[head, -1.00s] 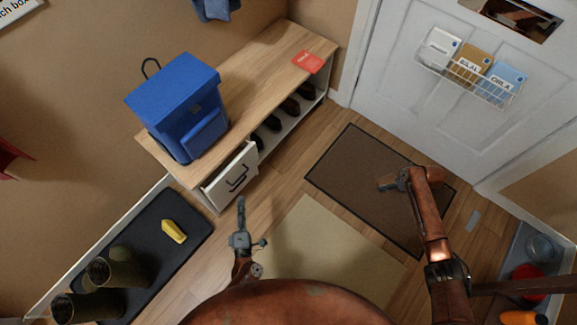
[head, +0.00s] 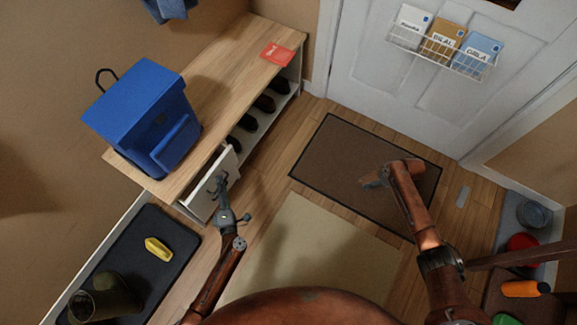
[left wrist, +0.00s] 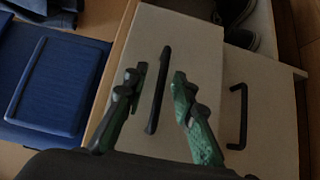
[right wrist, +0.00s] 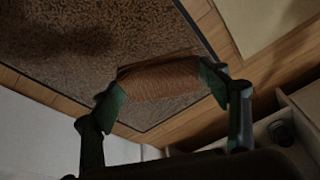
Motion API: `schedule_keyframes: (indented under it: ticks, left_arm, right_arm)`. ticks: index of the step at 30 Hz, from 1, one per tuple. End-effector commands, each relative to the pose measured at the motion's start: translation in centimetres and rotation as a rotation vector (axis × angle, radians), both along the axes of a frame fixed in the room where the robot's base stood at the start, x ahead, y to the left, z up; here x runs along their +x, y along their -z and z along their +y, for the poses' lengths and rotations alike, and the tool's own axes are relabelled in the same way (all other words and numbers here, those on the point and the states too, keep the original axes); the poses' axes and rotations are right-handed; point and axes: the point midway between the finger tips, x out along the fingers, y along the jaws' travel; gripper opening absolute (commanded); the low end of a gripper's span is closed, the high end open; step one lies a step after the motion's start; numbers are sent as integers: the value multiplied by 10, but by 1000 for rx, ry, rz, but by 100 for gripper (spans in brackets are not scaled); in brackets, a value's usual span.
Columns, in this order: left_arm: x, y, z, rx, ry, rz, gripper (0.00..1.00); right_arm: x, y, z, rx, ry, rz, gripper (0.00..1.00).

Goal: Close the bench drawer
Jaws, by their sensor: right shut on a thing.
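The white bench drawer (head: 230,166) stands pulled out from the left end of the wooden bench (head: 222,88). In the left wrist view its pale front (left wrist: 188,45) carries a dark bar handle (left wrist: 158,90). My left gripper (head: 218,183) is in front of it, open, with one finger on each side of the handle; I cannot tell whether they touch it. A second pale front with a dark handle (left wrist: 240,115) lies beside it. My right gripper (head: 372,181) is shut on a brown ribbed object (right wrist: 160,78) above the doormat.
A blue backpack (head: 140,110) and a red card (head: 277,54) are on the bench, with dark shoes (head: 248,122) on its shelf. A boot tray (head: 175,225) lies left, a brown doormat (head: 335,160) and beige rug (head: 325,240) on the floor. The white door (head: 365,70) is behind.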

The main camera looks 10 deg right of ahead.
Motion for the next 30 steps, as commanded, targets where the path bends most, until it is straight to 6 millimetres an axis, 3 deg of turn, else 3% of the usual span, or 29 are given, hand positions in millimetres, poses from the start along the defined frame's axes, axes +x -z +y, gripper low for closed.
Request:
schedule_keyframes:
  ticks: [8, 18, 30]
  left_arm:
    - [1, -1, 0, 0, 0, 0, 24]
    - [1, 0, 0, 0, 1, 0, 1]
    - [1, -1, 0, 0, 0, -2, 0]
  right_arm:
    - [0, 0, 0, 0, 0, -1, 60]
    - [0, 0, 0, 0, 0, 0, 60]
    - [0, 0, 0, 0, 0, 0, 60]
